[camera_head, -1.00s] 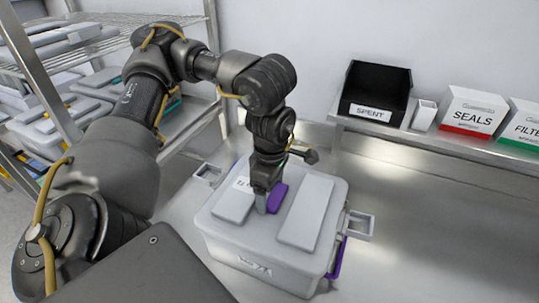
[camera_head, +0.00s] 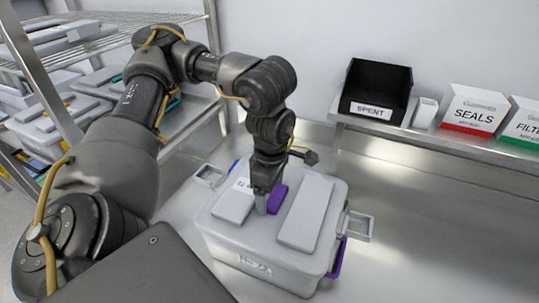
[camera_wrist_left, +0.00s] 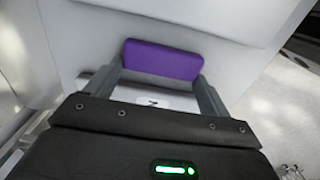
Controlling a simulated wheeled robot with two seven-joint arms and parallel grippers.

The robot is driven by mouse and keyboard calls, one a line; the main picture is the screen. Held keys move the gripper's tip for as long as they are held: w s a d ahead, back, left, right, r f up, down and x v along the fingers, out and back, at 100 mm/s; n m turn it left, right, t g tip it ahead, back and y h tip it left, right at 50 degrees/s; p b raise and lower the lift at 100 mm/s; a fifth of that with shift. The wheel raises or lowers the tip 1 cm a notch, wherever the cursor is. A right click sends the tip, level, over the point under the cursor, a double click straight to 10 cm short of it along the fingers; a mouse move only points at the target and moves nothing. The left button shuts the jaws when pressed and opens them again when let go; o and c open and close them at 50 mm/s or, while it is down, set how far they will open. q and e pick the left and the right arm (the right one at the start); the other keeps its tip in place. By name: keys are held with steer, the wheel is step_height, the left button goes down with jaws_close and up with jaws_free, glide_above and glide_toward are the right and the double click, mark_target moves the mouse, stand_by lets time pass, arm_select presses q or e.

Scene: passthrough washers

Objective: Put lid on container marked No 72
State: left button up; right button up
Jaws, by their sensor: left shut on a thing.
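A grey container (camera_head: 262,268) with a small label on its front stands on the steel counter. Its grey lid (camera_head: 309,207) has two raised panels, a purple handle (camera_head: 277,199) between them and a label partly hidden by my arm. The lid lies over the container's top; I cannot tell whether it is fully seated. The label numbers are too small to read surely. My left gripper (camera_head: 268,203) points down and is shut on the purple handle, which also shows between the fingers in the left wrist view (camera_wrist_left: 162,60). My right gripper is not in view.
Metal brackets stick out beside the container, one at its right (camera_head: 359,226). A back shelf holds a black SPENT bin (camera_head: 376,88), a small white cup (camera_head: 425,113) and a SEALS box (camera_head: 471,109). A wire rack (camera_head: 108,36) with more containers stands left. The counter at right is clear.

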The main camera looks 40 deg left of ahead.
arm_select(q)
steer(key=shift+f, duration=0.2)
stand_by(0.6)
steer(key=o, duration=1.5)
steer(key=shift+c, duration=0.2)
steer(key=shift+r, duration=0.1)
steer(key=shift+r+p, duration=3.3)
steer(key=shift+r, duration=0.1)
